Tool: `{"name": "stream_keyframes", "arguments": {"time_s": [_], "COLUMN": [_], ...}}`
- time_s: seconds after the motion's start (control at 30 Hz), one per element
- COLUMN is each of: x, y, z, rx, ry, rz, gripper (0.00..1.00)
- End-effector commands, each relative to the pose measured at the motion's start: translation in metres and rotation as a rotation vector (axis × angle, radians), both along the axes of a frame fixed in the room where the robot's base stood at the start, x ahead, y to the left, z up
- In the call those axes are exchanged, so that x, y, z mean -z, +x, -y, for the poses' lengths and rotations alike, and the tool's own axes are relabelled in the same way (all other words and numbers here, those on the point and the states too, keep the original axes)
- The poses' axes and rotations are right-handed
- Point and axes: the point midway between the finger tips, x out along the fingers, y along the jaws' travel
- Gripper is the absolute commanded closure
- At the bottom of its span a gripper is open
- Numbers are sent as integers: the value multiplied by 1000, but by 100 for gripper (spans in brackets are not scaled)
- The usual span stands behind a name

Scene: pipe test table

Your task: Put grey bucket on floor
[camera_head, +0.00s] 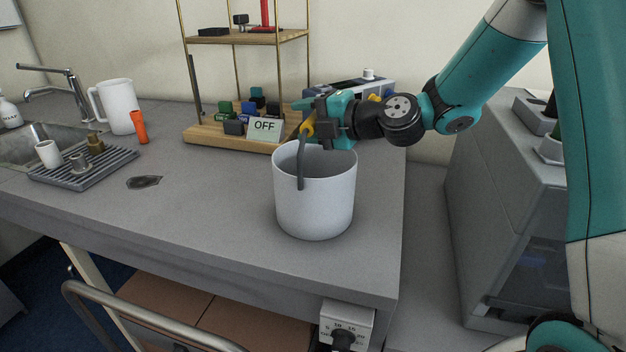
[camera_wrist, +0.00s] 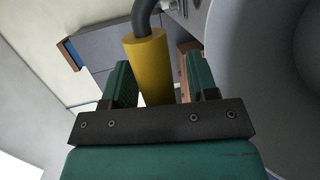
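The light grey bucket (camera_head: 314,205) stands upright on the grey counter near its front right corner. Its dark handle (camera_head: 301,165) is raised and has a yellow grip (camera_head: 307,128). My gripper (camera_head: 312,114) is above the bucket's back rim, at the yellow grip. In the wrist view the yellow grip (camera_wrist: 148,65) lies between the two green fingers of my gripper (camera_wrist: 160,85), with a visible gap to the right finger. The fingers look open around it. The bucket wall (camera_wrist: 255,75) fills the right of the wrist view.
A wooden rack (camera_head: 225,136) with small coloured blocks and an OFF sign (camera_head: 264,130) stands behind the bucket. A white pitcher (camera_head: 119,107), an orange object (camera_head: 138,127) and a drain tray (camera_head: 85,167) are at left. A grey machine (camera_head: 515,210) stands at right. Blue floor (camera_head: 45,315) shows at lower left.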

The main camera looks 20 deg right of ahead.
Motion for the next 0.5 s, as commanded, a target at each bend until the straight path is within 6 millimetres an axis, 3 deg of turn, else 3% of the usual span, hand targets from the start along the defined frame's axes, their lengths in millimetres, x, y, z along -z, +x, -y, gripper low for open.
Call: {"name": "stream_keyframes", "arguments": {"time_s": [0.03,0.2,0.5], "x": [0,0,-1], "y": [0,0,0], "z": [0,0,0], "rx": [0,0,-1], "ry": [0,0,1], "rz": [0,0,1], "gripper": [59,98,100]}}
